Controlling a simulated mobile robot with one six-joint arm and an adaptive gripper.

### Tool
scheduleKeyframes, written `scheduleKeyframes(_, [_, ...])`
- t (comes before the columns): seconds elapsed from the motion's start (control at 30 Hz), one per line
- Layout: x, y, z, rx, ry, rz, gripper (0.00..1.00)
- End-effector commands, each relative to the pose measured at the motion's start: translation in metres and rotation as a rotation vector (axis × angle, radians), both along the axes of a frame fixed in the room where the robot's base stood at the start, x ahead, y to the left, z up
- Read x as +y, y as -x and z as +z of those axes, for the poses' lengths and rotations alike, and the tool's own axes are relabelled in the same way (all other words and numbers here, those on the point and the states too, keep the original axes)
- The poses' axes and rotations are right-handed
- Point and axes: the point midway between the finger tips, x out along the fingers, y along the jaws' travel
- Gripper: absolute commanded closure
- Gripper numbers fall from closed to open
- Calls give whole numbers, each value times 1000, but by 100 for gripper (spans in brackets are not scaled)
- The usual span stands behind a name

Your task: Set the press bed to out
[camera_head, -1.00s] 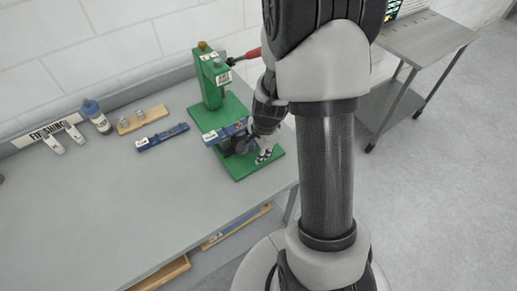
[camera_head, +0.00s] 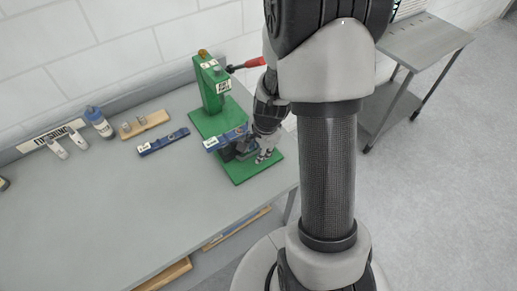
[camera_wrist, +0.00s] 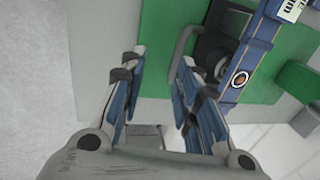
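The green press (camera_head: 212,90) stands at the back right of the bench, on a green base plate (camera_head: 245,172). Its dark press bed (camera_head: 228,154) sits low over the plate, with a blue bar (camera_head: 226,140) across it. In the wrist view the dark bed (camera_wrist: 232,22) and the blue bar (camera_wrist: 250,55) lie to the right. A grey loop handle (camera_wrist: 176,75) stands out from the bed close to my right-hand finger; I cannot tell whether they touch. My gripper (camera_wrist: 160,62) is open, its fingers apart with nothing between them. In the head view my gripper (camera_head: 264,154) is at the bed's right side.
A red-gripped lever (camera_head: 248,64) sticks out from the press above my wrist. The bench's front left (camera_head: 110,210) is clear.

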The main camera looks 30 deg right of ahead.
Motion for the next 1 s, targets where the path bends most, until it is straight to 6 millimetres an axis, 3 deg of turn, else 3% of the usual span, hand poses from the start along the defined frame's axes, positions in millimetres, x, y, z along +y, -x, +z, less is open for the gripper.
scheduleKeyframes(1.0, [0,14,73,-1,0,1,70])
